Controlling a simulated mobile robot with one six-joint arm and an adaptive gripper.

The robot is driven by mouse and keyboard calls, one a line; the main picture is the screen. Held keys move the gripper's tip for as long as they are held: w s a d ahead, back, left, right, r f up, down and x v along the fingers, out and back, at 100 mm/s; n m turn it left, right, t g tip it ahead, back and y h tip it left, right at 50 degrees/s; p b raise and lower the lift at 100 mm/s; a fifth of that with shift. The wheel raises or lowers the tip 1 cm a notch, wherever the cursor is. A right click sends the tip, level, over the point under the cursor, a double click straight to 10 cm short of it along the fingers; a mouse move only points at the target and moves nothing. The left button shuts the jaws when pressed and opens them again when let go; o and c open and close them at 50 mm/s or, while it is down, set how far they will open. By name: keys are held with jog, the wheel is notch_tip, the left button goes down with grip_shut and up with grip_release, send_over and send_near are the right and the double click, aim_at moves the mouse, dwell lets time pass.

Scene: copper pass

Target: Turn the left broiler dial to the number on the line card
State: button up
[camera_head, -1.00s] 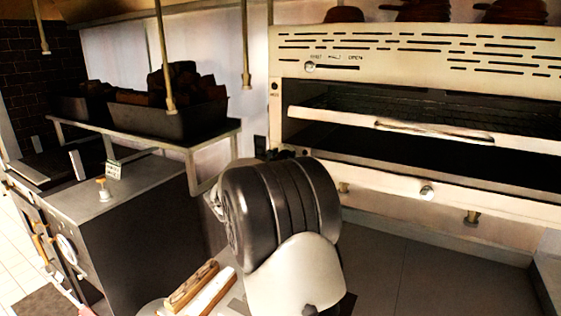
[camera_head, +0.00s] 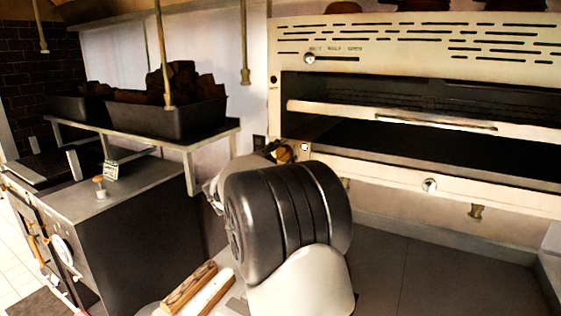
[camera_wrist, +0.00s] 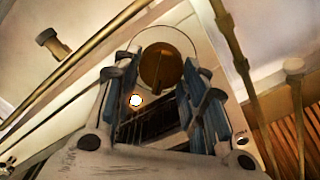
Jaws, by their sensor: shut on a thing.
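A round brass dial (camera_wrist: 160,68) sits between the blue finger pads of my gripper (camera_wrist: 161,88) in the wrist view; I take it to be the left broiler dial. In the head view my gripper (camera_head: 282,151) is at the broiler's (camera_head: 420,40) lower left corner, with brass showing at its tip. My arm hides part of that corner. The gripper is shut on the dial. The dial's setting cannot be read.
A slider knob (camera_head: 310,58) is on the broiler's top panel. A round knob (camera_head: 429,185) and a brass knob (camera_head: 475,211) are on its lower front. Black bins (camera_head: 170,118) stand on a shelf at left. A brass rod (camera_head: 163,50) hangs above them.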

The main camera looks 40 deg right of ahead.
jog(key=m+b, duration=0.1)
jog(key=m, duration=0.1)
jog(key=m+b, duration=0.1)
jog(key=m, duration=0.1)
jog(key=shift+f+m, duration=0.2)
jog(key=shift+m, duration=0.1)
jog(key=m, duration=0.5)
jog(key=shift+b, duration=0.35)
jog(key=m, duration=0.5)
jog(key=shift+f+m, duration=0.15)
jog(key=shift+m, duration=2.75)
jog(key=o, duration=1)
jog(key=shift+o, duration=0.2)
